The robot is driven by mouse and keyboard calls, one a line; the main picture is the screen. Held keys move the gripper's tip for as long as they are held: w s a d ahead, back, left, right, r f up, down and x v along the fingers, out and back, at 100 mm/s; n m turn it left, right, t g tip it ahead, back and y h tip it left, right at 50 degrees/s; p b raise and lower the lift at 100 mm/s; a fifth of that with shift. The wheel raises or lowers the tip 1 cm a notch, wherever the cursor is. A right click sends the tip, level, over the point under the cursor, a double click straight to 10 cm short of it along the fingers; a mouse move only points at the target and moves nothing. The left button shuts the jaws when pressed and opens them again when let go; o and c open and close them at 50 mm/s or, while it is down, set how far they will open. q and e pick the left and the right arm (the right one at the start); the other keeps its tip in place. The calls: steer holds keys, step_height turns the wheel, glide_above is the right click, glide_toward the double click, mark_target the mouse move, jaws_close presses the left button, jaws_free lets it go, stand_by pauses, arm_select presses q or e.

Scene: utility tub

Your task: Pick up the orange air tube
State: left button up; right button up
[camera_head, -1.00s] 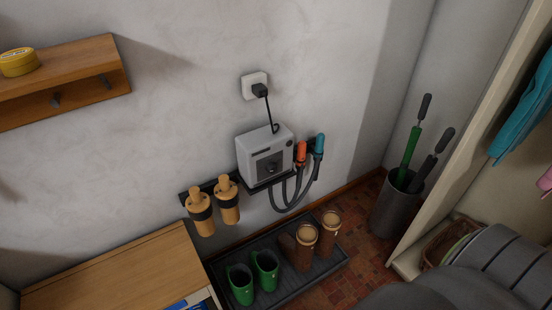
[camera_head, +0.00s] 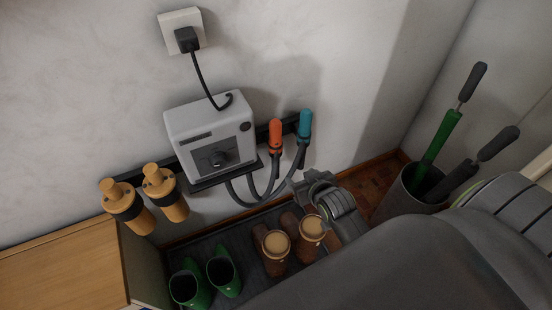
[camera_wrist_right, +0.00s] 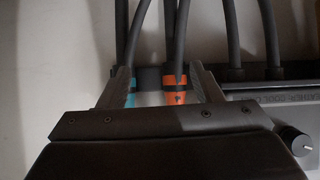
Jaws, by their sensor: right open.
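The orange air tube (camera_head: 275,137) hangs upright on a dark wall rail, its grey hose looping down to the white box. A teal tube (camera_head: 305,125) hangs just right of it. My right gripper (camera_head: 305,185) is below and right of the orange tube, apart from it in the head view. In the right wrist view my open right gripper (camera_wrist_right: 163,82) has its fingers spread. The orange tube (camera_wrist_right: 177,97) shows between them, nearer the right finger, and the teal tube (camera_wrist_right: 130,99) shows near the left finger. My left gripper is in neither view.
The white control box (camera_head: 211,140) with a knob is close left of the tubes. Two wooden-looking canisters (camera_head: 165,192) hang farther left. Boots stand on a dark tray (camera_head: 245,290) below. A bin (camera_head: 408,195) with umbrellas stands right.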

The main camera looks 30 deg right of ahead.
mark_target(278, 135)
step_height(278, 135, up, 11)
steer(key=a+t+b, duration=0.2)
steer(key=t+b, duration=0.1)
steer(key=b, duration=0.1)
steer(key=b+x, duration=0.2)
steer(key=x, duration=0.9)
steer(key=shift+w+a+r+b, duration=0.1)
steer(key=shift+w+b, duration=0.2)
steer(key=shift+b, duration=0.05)
steer(key=b+x, duration=0.2)
steer(key=x, duration=0.3)
steer(key=shift+w, duration=0.3)
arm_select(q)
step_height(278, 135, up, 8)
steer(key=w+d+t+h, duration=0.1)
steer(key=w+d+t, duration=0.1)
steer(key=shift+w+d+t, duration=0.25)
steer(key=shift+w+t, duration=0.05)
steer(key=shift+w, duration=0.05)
arm_select(e)
steer(key=shift+c, duration=0.3)
steer(key=c, duration=1)
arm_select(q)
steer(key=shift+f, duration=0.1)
arm_select(e)
steer(key=shift+r, duration=0.1)
